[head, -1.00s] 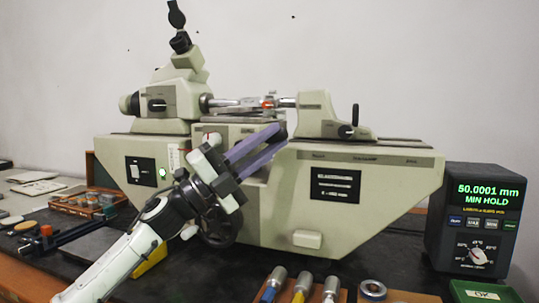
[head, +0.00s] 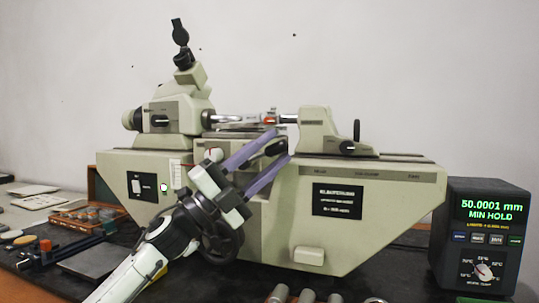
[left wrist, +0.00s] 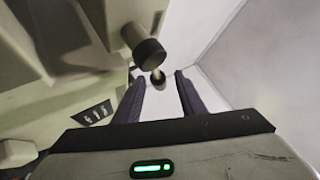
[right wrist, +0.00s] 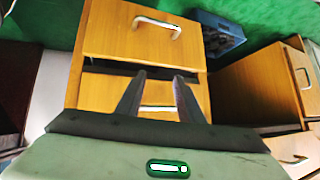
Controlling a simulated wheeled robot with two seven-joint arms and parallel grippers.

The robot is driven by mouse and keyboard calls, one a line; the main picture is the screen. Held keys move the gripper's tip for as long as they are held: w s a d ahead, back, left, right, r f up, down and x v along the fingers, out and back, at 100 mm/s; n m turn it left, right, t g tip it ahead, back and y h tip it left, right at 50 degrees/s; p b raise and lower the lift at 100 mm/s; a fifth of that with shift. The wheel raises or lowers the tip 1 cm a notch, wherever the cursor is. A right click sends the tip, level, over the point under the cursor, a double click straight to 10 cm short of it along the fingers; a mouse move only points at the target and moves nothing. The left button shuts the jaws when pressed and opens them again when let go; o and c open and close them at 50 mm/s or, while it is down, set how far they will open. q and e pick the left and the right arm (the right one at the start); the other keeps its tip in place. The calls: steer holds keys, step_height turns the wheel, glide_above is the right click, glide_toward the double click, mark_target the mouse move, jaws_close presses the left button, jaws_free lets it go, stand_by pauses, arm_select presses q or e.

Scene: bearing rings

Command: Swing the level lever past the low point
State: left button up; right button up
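The pale green measuring machine (head: 270,210) stands on the bench. A dark-knobbed lever (head: 274,148) sticks out at its front, below the measuring spindles. My left gripper (head: 284,145) is open, with its two purple-grey fingers on either side of the lever and a gap to it. In the left wrist view the round knob (left wrist: 158,79) shows between the fingertips, in front of a dark cylindrical part (left wrist: 149,52). The display box (head: 484,235) reads 50.0001 mm, MIN HOLD. My right gripper (right wrist: 159,76) is open and empty, away from the machine.
A small red part (head: 270,122) sits between the spindles. A dark handwheel (head: 222,243) is close below the left gripper. A wooden case (head: 100,190) and loose parts lie at left. Wooden drawers (right wrist: 140,40) and a blue bin (right wrist: 217,33) are before the right gripper.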

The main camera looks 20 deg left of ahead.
arm_select(q)
steer(key=b+v, duration=0.1)
steer(key=v, duration=0.9)
steer(key=shift+f, duration=0.15)
steer(key=shift+s, duration=0.15)
